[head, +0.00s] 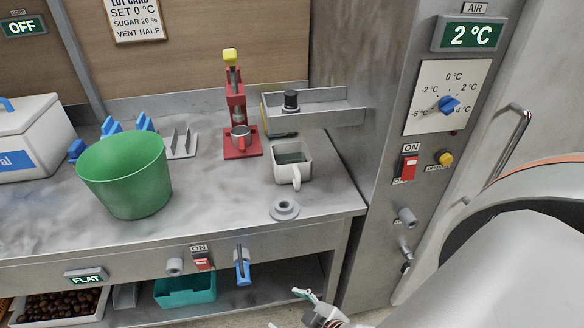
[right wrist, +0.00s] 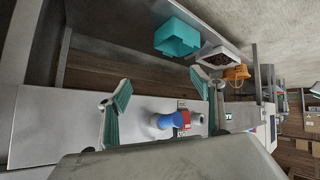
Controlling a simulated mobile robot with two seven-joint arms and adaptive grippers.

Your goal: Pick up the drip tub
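A teal open tub (head: 185,291), which I take to be the drip tub, stands on the shelf under the counter, below the front panel. It also shows in the right wrist view (right wrist: 177,40), above and beyond the fingers. My right gripper (head: 288,309) is at the bottom edge of the head view, to the right of the tub and apart from it. In the right wrist view its two teal-padded fingers (right wrist: 160,82) are spread wide with nothing held between them. My left gripper is not in view.
A white crate of chestnuts (head: 24,310) stands left of the tub on the shelf. A blue valve handle (head: 242,266) and a red switch (head: 203,261) stick out from the counter front. A green bucket (head: 128,178) and white jug (head: 292,172) stand on the counter.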

